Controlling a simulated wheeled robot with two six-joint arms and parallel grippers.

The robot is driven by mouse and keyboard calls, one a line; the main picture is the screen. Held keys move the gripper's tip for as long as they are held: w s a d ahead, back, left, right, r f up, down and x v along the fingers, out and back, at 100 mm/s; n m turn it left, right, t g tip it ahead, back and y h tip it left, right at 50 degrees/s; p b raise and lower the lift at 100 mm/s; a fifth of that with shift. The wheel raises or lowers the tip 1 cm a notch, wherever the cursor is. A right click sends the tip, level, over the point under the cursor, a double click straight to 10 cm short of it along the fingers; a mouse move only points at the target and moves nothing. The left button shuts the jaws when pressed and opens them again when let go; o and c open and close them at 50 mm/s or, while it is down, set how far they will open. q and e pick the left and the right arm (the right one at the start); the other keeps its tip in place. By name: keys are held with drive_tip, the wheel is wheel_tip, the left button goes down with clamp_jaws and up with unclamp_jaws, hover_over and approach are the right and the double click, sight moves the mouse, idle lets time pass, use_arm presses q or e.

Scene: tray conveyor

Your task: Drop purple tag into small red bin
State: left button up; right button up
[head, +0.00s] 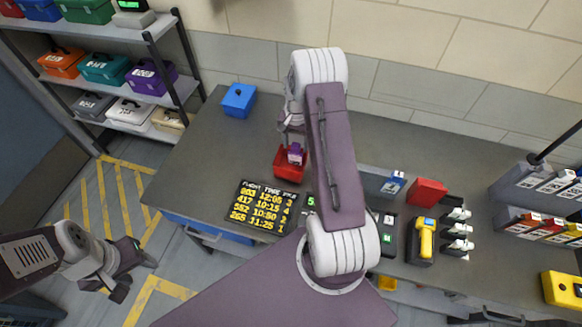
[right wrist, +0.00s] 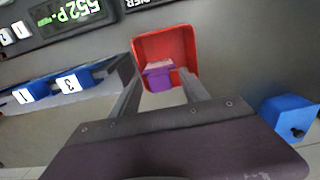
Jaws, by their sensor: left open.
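The small red bin (head: 288,174) stands on the grey counter below my right gripper (head: 291,136). The purple tag (head: 295,154) shows within the bin's outline, toward its back side. In the right wrist view the purple tag (right wrist: 159,81) has a pale upper part and appears inside the red bin (right wrist: 181,43). The fingers of my right gripper (right wrist: 160,76) are spread on either side of the tag, with a gap to it on both sides. My left gripper (head: 128,274) is open and empty over the floor at lower left, away from the counter.
A black flight board (head: 262,207) lies in front of the bin. A blue box (head: 239,100) stands behind it to the left. A shelf with coloured cases (head: 151,78) is at upper left.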

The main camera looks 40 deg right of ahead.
drive_tip(key=o, duration=0.3)
wheel_tip(320, 180, up, 9)
drive_tip(key=shift+r+b, duration=0.1)
drive_tip(key=shift+b, duration=0.8)
